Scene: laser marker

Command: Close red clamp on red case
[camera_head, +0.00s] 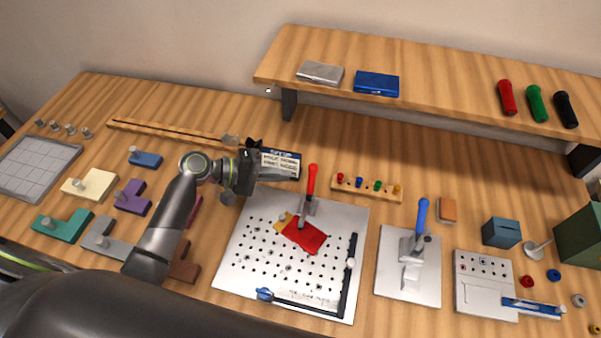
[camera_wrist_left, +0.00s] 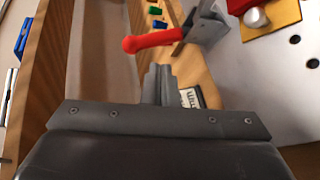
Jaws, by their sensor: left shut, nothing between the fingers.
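The red clamp (camera_head: 311,183) stands at the back of the white perforated plate (camera_head: 255,250), its red handle pointing up. Its metal body is at the back edge of the red case (camera_head: 305,235), which lies flat on the plate over a yellow piece. My left gripper (camera_head: 296,172) is shut and empty, just left of the red handle. In the left wrist view the closed fingers (camera_wrist_left: 159,82) point toward the red handle (camera_wrist_left: 152,40), with a visible gap. The red case (camera_wrist_left: 268,20) is partly cut off there. My right gripper is not in view.
A labelled box (camera_head: 282,158) lies behind my left gripper. A blue-handled clamp (camera_head: 420,217) stands on a white plate to the right. A peg strip (camera_head: 366,186) lies behind the perforated plate. The raised shelf (camera_head: 440,75) runs along the back.

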